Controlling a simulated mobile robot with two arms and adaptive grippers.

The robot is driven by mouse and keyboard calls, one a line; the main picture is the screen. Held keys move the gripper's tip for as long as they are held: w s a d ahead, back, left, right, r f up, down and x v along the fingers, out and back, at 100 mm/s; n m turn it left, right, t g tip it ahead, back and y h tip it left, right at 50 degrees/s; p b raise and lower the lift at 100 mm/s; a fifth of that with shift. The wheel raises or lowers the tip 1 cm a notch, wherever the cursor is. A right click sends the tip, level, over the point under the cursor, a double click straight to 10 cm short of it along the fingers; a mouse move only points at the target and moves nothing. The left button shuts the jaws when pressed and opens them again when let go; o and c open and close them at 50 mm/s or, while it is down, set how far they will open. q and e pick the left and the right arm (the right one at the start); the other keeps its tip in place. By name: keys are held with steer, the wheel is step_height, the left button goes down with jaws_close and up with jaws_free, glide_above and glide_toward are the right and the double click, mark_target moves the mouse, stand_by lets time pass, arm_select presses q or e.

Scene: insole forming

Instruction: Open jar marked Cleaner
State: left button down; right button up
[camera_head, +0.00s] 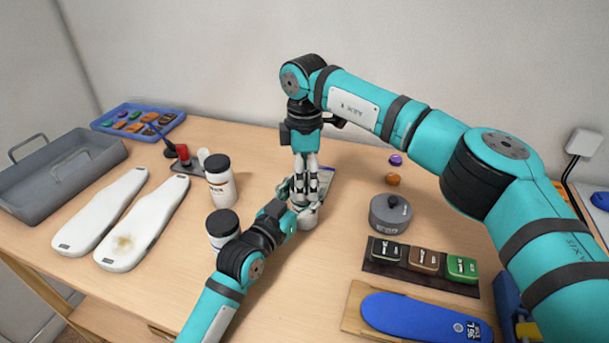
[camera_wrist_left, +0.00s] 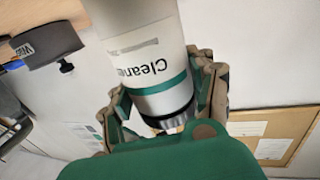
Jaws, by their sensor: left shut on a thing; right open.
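The white jar marked Cleaner (camera_wrist_left: 150,65) has a green band and fills the middle of the left wrist view. My left gripper (camera_wrist_left: 165,95) is shut on it, with a finger on each side. In the head view the lower part of the jar (camera_head: 308,217) shows on the table, below my left gripper (camera_head: 297,198). My right gripper (camera_head: 308,187) points straight down from above, open, with its fingers at the jar's top. The two grippers hide the top, so I cannot tell whether a lid is there or touched.
Two dark-lidded white jars (camera_head: 220,180) (camera_head: 222,228) stand left of my left gripper. A grey pot (camera_head: 390,214) stands to the right, behind labelled blocks (camera_head: 424,258) and a blue insole (camera_head: 425,315). White insole forms (camera_head: 102,210) and a grey bin (camera_head: 65,170) lie far left.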

steer(key=shift+r, duration=2.25)
arm_select(q)
steer(key=shift+c, duration=1.7)
jaws_free()
steer(key=v, duration=0.6)
steer(key=shift+s+a, duration=0.2)
steer(key=shift+s, duration=0.05)
steer(key=shift+s+a, duration=0.2)
steer(key=shift+s, duration=0.15)
steer(key=shift+c, duration=1)
